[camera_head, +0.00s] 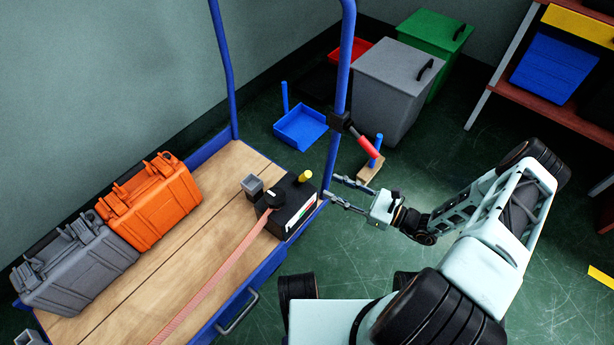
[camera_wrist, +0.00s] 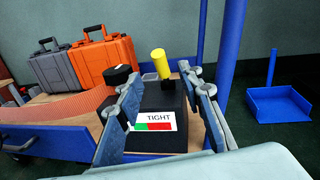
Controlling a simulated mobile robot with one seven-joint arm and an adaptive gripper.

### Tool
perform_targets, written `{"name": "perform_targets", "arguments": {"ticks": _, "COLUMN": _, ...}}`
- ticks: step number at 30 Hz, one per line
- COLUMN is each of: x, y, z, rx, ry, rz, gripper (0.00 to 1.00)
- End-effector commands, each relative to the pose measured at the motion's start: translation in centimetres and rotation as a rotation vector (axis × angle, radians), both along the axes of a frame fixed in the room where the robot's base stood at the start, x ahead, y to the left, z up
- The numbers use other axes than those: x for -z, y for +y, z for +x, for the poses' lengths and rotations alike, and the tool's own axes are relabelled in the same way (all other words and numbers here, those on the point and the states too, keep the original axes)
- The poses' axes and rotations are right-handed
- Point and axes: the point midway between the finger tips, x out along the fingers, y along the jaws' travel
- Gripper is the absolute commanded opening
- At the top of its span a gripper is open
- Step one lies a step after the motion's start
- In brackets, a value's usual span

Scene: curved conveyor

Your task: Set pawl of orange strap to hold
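The orange strap (camera_head: 222,268) runs along the wooden cart deck to a black ratchet box (camera_head: 296,208) at the cart's near right corner; the strap also shows in the wrist view (camera_wrist: 60,108). A yellow knob (camera_head: 305,176) stands up from the box top and shows in the wrist view (camera_wrist: 160,62). A black round knob (camera_wrist: 117,75) sits at the strap end. The box front bears a "TIGHT" label (camera_wrist: 152,122) with green and red bands. I cannot tell which part is the pawl. My gripper (camera_head: 331,188) is open and empty, just right of the box, fingers spread before it.
Orange (camera_head: 155,205) and grey (camera_head: 75,268) cases stand on the deck. A small grey square cup (camera_head: 252,186) is behind the box. Bins stand at the back.

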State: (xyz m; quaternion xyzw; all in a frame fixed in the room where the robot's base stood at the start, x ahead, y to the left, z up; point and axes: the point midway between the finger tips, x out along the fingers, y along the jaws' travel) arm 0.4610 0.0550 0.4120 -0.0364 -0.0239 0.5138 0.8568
Motion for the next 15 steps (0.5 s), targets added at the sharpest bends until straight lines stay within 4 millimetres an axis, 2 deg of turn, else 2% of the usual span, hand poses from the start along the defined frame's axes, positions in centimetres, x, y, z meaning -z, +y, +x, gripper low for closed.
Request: {"name": "perform_targets", "arguments": {"ticks": 15, "x": 0.2, "y": 7.8, "z": 4.0, "rx": -0.005, "ry": -0.002, "rz": -0.003, "gripper": 0.34}}
